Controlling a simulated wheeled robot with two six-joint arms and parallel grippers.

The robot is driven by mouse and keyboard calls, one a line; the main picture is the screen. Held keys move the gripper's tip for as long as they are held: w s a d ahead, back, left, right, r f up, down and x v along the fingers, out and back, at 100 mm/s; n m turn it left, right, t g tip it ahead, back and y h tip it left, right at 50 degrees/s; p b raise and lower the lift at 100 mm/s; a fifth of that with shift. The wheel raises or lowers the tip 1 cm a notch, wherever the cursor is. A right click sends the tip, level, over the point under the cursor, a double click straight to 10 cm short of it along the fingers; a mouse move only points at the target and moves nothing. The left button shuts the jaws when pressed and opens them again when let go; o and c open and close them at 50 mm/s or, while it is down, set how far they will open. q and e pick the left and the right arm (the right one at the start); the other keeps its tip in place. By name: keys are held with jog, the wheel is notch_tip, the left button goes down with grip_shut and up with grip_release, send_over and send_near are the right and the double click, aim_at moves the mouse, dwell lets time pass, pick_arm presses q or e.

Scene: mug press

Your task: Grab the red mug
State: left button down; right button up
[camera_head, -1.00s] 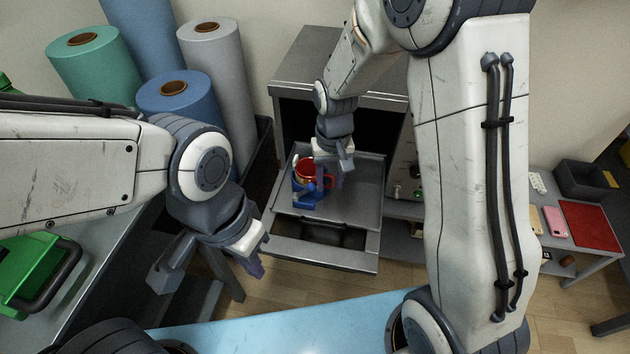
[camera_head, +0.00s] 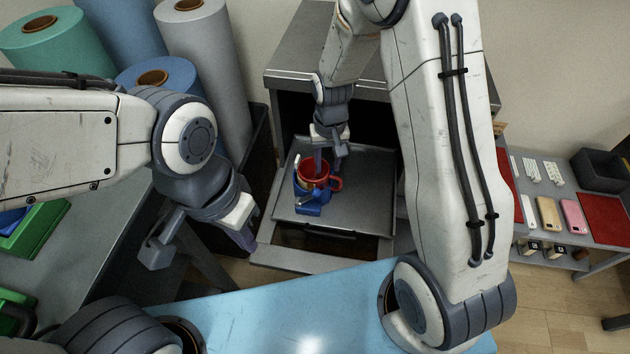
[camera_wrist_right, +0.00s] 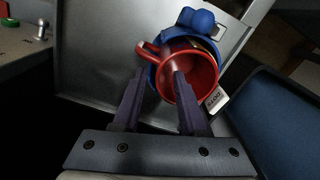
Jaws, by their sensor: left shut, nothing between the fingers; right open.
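The red mug (camera_head: 313,171) sits upright in a blue holder (camera_head: 309,208) on the grey metal tray (camera_head: 365,208) in front of the press. Its handle points right in the head view. In the right wrist view the mug (camera_wrist_right: 204,66) shows its open mouth, with the blue holder (camera_wrist_right: 196,18) beside it. My right gripper (camera_head: 329,160) is open at the mug's rim. One finger overlaps the mug's mouth, and the other is outside near the handle; contact cannot be told. My left gripper (camera_head: 243,238) is shut and empty, well left of the tray.
The grey press housing (camera_head: 330,50) stands behind the tray. Large rolls (camera_head: 205,70) stand at the back left. A light blue surface (camera_head: 290,315) lies in front. A side shelf at right holds phones (camera_head: 548,212), a red mat (camera_head: 605,215) and a dark bin (camera_head: 600,170).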

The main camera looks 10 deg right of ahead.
aim_at(328, 177)
notch_tip(328, 177, down, 6)
jog(key=shift+d+r+b, duration=0.15)
jog(key=shift+r+b, duration=0.1)
jog(key=shift+b, duration=0.55)
grip_shut()
dwell(0.8)
